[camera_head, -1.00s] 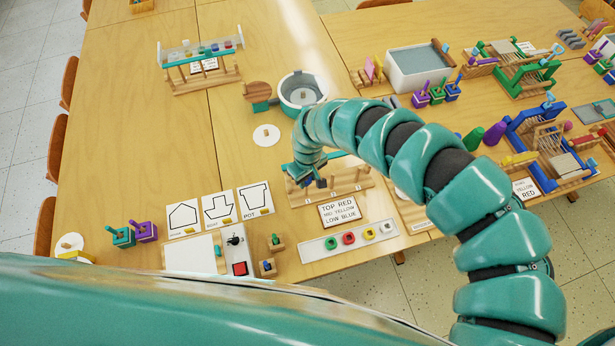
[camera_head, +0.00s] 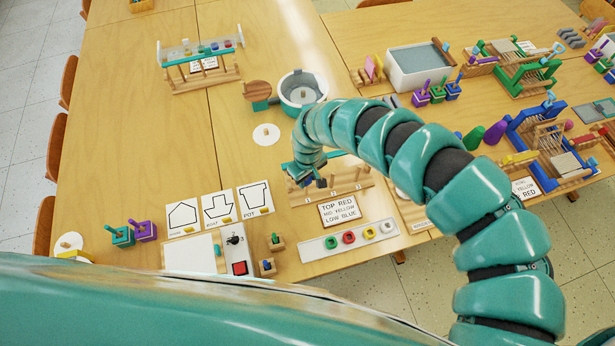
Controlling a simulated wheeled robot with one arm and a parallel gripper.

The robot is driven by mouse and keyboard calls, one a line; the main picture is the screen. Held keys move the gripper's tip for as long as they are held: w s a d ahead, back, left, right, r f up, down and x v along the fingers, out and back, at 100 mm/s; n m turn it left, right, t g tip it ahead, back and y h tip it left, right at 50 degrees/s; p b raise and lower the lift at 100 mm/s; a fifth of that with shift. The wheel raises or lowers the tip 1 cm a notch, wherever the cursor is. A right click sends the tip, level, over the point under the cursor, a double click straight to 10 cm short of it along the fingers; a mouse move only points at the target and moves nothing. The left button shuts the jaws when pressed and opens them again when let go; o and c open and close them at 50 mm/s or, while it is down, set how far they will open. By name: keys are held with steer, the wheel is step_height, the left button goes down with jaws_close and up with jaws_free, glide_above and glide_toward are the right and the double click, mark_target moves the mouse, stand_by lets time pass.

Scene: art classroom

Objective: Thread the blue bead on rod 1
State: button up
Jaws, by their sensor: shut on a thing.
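The wooden rod stand (camera_head: 350,190) is in the middle of the table, with a teal bar along its back and several short rods. My gripper (camera_head: 305,180) is at the stand's left end, pointing down, and covers the leftmost rod. It is shut on a small dark blue shape at its fingertips, which looks like the blue bead but is mostly hidden. I cannot tell whether the bead is around the rod or above it. The bead tray (camera_head: 318,249) in front holds a green, a red, a yellow and a white bead; no blue one shows there.
A card (camera_head: 343,210) reading "TOP RED, MID YELLOW, LOW BLUE" lies in front of the stand. Picture cards (camera_head: 218,208) and a control board with a red button (camera_head: 240,268) lie to the left.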

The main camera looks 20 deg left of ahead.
steer(key=shift+f+b, duration=0.35)
steer(key=shift+f, duration=0.1)
stand_by(0.5)
steer(key=o, duration=1)
steer(key=shift+r, duration=0.1)
